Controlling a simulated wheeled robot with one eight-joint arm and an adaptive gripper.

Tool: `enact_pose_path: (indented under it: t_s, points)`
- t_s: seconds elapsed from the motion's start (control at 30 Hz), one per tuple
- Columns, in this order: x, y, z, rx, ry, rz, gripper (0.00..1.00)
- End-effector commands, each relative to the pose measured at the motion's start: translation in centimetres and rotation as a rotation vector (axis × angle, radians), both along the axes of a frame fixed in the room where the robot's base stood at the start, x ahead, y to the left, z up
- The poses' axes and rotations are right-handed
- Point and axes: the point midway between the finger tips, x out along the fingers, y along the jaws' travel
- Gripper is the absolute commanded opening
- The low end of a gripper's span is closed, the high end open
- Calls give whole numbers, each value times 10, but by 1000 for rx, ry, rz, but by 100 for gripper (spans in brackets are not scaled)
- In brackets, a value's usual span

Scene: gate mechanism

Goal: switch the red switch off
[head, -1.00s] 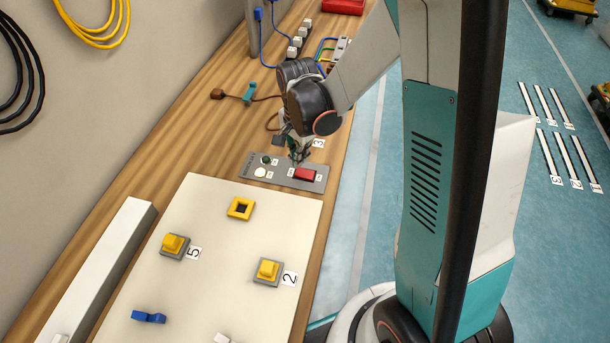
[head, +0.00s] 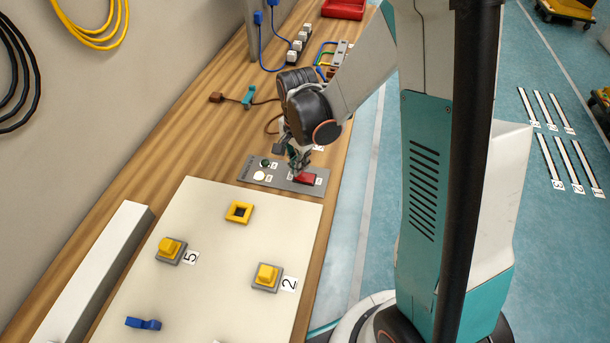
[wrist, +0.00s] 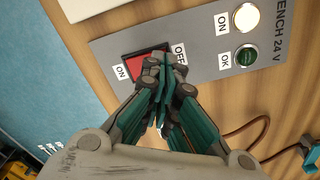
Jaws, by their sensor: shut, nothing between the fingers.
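The red switch (head: 305,178) is a red rocker set in a grey panel (head: 262,173) on the bench. In the wrist view the red switch (wrist: 146,64) lies between an ON label on its left and an OFF label on its right. My gripper (wrist: 158,62) is shut and empty, with its fingertips over the OFF-side edge of the switch, hiding part of it. They look close to or touching it; I cannot tell which. In the head view my gripper (head: 297,170) is at the switch's left end.
The same panel carries a lit white lamp (wrist: 246,17) labelled ON and a green button or lamp (wrist: 246,57) labelled OK. A pale board (head: 215,270) with yellow parts lies in front of the panel. A brown cable (head: 272,122) lies behind.

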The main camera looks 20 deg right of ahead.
Motion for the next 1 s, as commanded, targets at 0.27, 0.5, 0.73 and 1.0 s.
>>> enact_pose_path:
  t_s: [0.27, 0.5, 0.73, 1.0]
  points:
    - [0, 0, 0, 0, 0, 0, 0]
    - [0, 0, 0, 0, 0, 0, 0]
    - [0, 0, -1, 0, 0, 0, 0]
    - [0, 0, -5, 0, 0, 0, 0]
